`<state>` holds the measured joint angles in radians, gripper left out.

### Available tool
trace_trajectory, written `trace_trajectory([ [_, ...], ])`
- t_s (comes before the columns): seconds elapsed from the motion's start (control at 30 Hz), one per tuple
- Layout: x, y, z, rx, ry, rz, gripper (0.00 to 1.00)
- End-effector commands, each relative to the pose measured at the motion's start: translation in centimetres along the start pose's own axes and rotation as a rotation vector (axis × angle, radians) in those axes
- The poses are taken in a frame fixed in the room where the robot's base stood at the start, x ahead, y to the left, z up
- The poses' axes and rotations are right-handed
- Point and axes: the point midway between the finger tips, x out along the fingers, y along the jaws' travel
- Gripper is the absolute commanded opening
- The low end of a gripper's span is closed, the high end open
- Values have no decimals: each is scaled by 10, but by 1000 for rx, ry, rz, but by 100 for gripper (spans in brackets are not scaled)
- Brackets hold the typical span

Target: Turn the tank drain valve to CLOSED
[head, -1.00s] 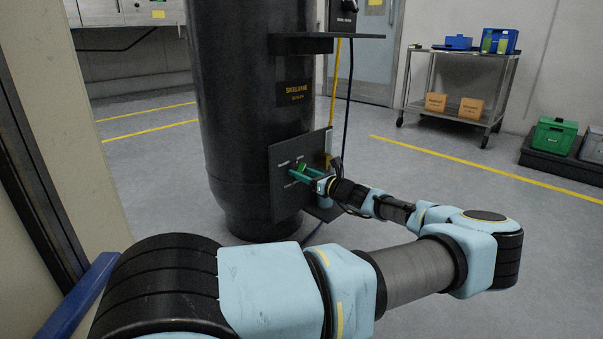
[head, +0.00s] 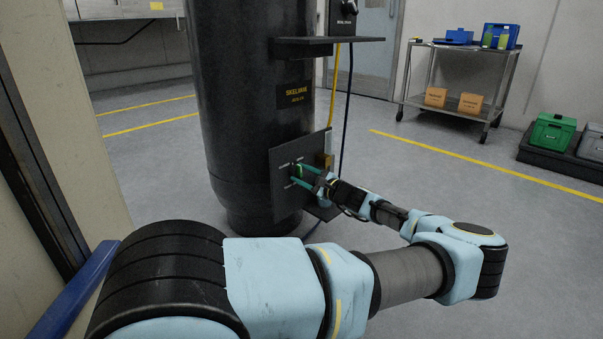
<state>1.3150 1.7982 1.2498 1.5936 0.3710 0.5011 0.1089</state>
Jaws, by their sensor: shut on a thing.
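The black tank (head: 240,120) stands upright at the centre of the head view. A dark valve panel (head: 282,205) with small pale lettering is fixed to its lower right side. The green handle of the drain valve (head: 299,171) shows small at the panel, between the teal fingers of my gripper (head: 294,174). My gripper reaches in from the right and is shut on the handle. The fingers hide part of the handle. The lettering is too small to read, so I cannot tell which mark the handle points to.
A dark shelf (head: 330,42) juts from the tank above the panel, with a yellow line and a black cable hanging below. A metal cart (head: 460,75) stands at the back right. A green bin (head: 552,132) sits at the far right. The floor between is clear.

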Motion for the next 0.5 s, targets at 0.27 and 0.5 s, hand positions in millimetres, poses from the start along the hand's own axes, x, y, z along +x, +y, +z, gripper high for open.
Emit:
trace_trajectory([
  [0.27, -1, 1, -1, -258, 1, 0, 0],
  [0.5, -1, 1, -1, -459, 0, 0, 0],
])
